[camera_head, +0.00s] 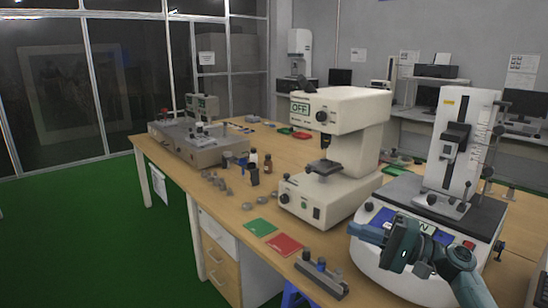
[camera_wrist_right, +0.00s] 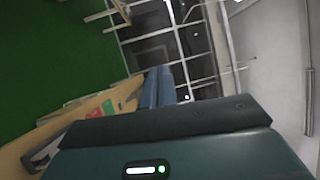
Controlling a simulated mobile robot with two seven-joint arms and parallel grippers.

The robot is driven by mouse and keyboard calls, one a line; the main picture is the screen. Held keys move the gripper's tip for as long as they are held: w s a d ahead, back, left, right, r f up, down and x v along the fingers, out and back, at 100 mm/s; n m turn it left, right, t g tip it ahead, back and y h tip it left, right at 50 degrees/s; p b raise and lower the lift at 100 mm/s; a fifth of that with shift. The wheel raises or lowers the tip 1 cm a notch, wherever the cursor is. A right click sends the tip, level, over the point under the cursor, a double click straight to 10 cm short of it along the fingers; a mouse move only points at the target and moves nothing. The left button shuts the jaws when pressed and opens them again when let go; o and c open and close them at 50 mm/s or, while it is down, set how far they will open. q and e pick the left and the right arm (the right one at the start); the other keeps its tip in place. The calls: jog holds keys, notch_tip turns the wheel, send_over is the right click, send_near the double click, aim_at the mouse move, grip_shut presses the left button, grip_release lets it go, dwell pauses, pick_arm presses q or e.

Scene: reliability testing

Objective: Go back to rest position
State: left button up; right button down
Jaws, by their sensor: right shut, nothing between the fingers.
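My right gripper (camera_head: 362,232) is at the lower right in the head view, its arm coming in from the bottom right. It is in front of the white tester with the tall upright column (camera_head: 461,150) and hides part of that machine's base. In the right wrist view its two blue fingers (camera_wrist_right: 159,90) lie together, with nothing held between them. I cannot tell from this angle how far the gripper is from the tester. My left gripper does not show in either view.
The wooden table (camera_head: 235,189) carries a white tester marked OFF (camera_head: 340,110), a grey machine (camera_head: 187,140), a green card (camera_head: 259,227), a red card (camera_head: 284,244) and a metal fixture (camera_head: 322,277). Several small parts lie mid-table. Green floor (camera_head: 90,230) is open at left.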

jog(key=a+r+y, duration=0.1)
jog(key=a+r, duration=0.2)
jog(key=a, duration=0.1)
jog(key=w+d+f+n+t+h, duration=0.1)
jog(key=w+d+f+t+h, duration=0.3)
jog(key=w+d+f+h, duration=0.55)
jog(key=w+d+r+n+t+h, duration=0.3)
jog(key=d+n+t+h, duration=0.3)
jog(key=d+h, duration=0.45)
jog(key=s+a+f+n+g+y, duration=0.1)
jog(key=s+a+f+g, duration=0.1)
jog(key=s+a+f, duration=0.55)
jog(key=s+a+f+n+g+y, duration=0.15)
jog(key=s+a+f, duration=0.25)
jog(key=s+f, duration=0.55)
jog(key=s+a+f+g+y, duration=0.1)
jog(key=s+a+f, duration=0.3)
jog(key=s, duration=0.7)
jog(key=s+a+f+m+g+y, duration=0.1)
jog(key=s+a+f+g, duration=0.2)
jog(key=s, duration=0.9)
jog(key=a+f, duration=0.2)
jog(key=a, duration=0.1)
